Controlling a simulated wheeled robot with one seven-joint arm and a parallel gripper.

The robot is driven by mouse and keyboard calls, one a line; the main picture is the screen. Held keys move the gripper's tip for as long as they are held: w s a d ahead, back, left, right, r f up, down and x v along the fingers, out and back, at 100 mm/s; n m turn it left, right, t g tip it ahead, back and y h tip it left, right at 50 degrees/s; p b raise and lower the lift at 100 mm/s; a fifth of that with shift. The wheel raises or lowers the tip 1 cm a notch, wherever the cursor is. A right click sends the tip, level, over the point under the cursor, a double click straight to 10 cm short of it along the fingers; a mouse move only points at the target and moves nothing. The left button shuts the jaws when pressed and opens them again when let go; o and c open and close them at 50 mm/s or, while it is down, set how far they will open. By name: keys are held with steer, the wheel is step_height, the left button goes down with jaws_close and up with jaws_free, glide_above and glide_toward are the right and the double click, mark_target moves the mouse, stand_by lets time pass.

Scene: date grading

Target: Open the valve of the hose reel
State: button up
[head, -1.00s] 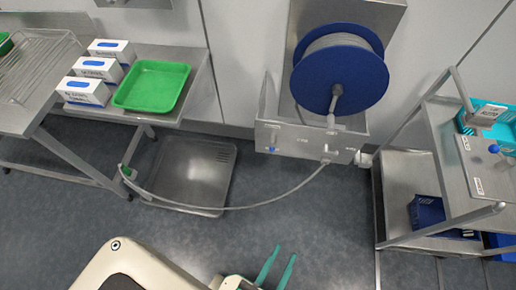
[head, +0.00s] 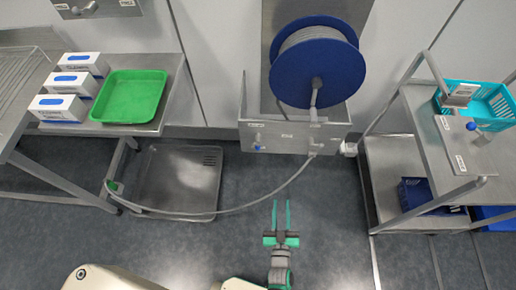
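The hose reel (head: 317,68) is a blue-flanged drum with grey hose, mounted on the back wall. Below it is a steel panel (head: 290,136) with small labels. A blue-tipped fitting (head: 257,146) sits at the panel's left and a light valve handle (head: 316,142) at its right; which way the handle is turned is too small to tell. The grey hose (head: 235,210) runs from the panel's right part down and left to a green-ended nozzle (head: 114,187). My gripper (head: 281,218), with two green fingers, is open and empty over the floor in front of the panel, apart from it.
A steel table with a green tray (head: 103,97) and white boxes (head: 60,107) stands at left, beside a low steel platform (head: 180,165). A steel trolley (head: 405,150) with a turquoise basket (head: 494,102) stands at right. Floor between them is clear except for the hose.

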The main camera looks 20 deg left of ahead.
steer(key=w+a+f+y, duration=0.2)
steer(key=w+a+f, duration=0.3)
steer(key=w, duration=0.4)
steer(key=n+y, duration=0.1)
steer(key=y, duration=0.1)
glide_toward(258, 146)
steer(key=shift+g, duration=0.3)
steer(key=shift+r+x, duration=0.15)
steer(key=shift+x, duration=2)
steer(key=shift+r+x, duration=0.2)
steer(key=shift+x, duration=1.9)
steer(key=shift+c, duration=0.3)
jaws_close()
